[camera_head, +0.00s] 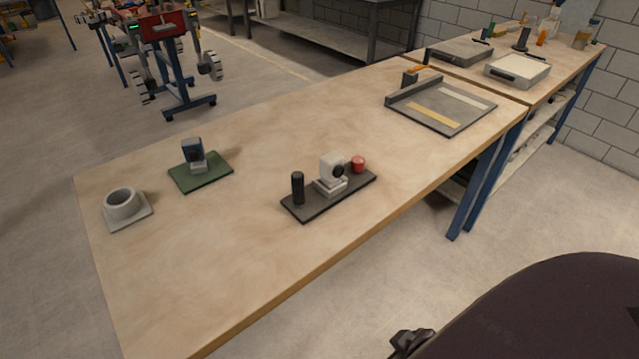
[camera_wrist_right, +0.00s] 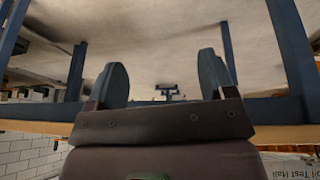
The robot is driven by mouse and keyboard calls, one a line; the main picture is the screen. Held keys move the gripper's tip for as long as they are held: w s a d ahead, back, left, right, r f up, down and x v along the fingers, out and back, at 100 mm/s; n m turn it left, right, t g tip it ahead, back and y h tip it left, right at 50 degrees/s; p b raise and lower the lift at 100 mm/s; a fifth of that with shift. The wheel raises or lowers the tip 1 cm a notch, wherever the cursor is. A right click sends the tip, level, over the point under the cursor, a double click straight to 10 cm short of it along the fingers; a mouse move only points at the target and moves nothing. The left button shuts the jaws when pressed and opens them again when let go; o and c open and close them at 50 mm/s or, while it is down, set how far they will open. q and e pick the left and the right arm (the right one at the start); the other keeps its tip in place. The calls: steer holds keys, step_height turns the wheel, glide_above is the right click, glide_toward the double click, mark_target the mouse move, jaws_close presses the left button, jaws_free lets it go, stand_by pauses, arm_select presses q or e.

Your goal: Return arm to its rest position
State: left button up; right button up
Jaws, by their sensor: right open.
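My right gripper (camera_wrist_right: 162,72) shows in the right wrist view with its two dark fingers spread wide apart. Nothing is held between them. Bare floor and blue table legs lie beyond the fingers, and the view appears upside down. In the head view a large dark rounded shape at the lower right appears to be part of me. A small black part beside it at the bottom edge is too cut off to identify. My left arm and gripper are not in view.
The wooden table (camera_head: 262,255) holds a grey ring holder (camera_head: 122,204), a green plate (camera_head: 212,173) with a blue-grey device, a black base (camera_head: 310,208) with a white device and red knob, and a grey tray (camera_head: 437,118). A second bench stands behind. Floor is clear in front.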

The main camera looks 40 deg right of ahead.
steer(key=w+r+t+p, duration=0.1)
steer(key=w+t+p, duration=0.2)
steer(key=w+t, duration=0.3)
steer(key=shift+w+a+r+n+y, duration=0.2)
steer(key=shift+n+y, duration=0.1)
steer(key=shift+y, duration=0.1)
